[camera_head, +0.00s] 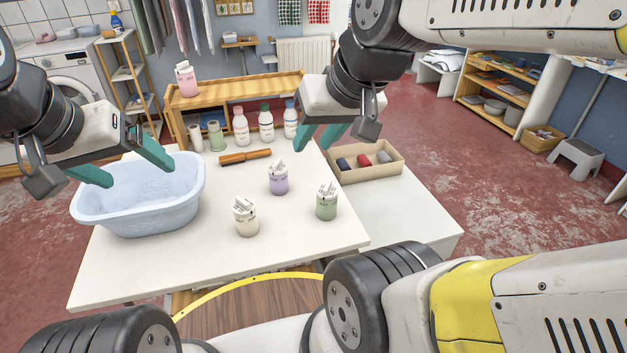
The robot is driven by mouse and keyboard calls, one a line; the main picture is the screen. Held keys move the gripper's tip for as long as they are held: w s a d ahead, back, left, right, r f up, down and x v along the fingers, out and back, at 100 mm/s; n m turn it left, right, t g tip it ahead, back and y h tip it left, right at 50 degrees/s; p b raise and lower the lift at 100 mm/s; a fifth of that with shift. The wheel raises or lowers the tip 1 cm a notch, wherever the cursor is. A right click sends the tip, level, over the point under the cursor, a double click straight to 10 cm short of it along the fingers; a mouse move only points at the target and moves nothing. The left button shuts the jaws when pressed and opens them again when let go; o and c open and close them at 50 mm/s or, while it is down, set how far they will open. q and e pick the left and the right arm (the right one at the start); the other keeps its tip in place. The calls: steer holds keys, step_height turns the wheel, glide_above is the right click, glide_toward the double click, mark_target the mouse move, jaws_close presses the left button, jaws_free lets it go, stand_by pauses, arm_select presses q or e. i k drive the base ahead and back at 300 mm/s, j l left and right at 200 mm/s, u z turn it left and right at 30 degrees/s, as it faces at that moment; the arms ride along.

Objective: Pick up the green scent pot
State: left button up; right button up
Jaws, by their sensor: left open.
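The green scent pot (327,208) stands upright on the white table (180,262), with pale sticks or tags showing at its top. A purple scent pot (278,183) stands behind it to the left, and a cream scent pot (246,223) stands to its left. My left gripper (123,170) is open and empty above the blue basin, far left of the green pot. My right gripper (316,144) hangs behind and above the green pot, clear of it. Its teal fingers are a little apart with nothing seen between them.
The blue basin (140,205) fills the table's left side. A beige box (385,172) with several rolled items lies right of my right gripper. The table's front is clear.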

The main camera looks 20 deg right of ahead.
mark_target(327, 210)
steer(key=l, duration=1.25)
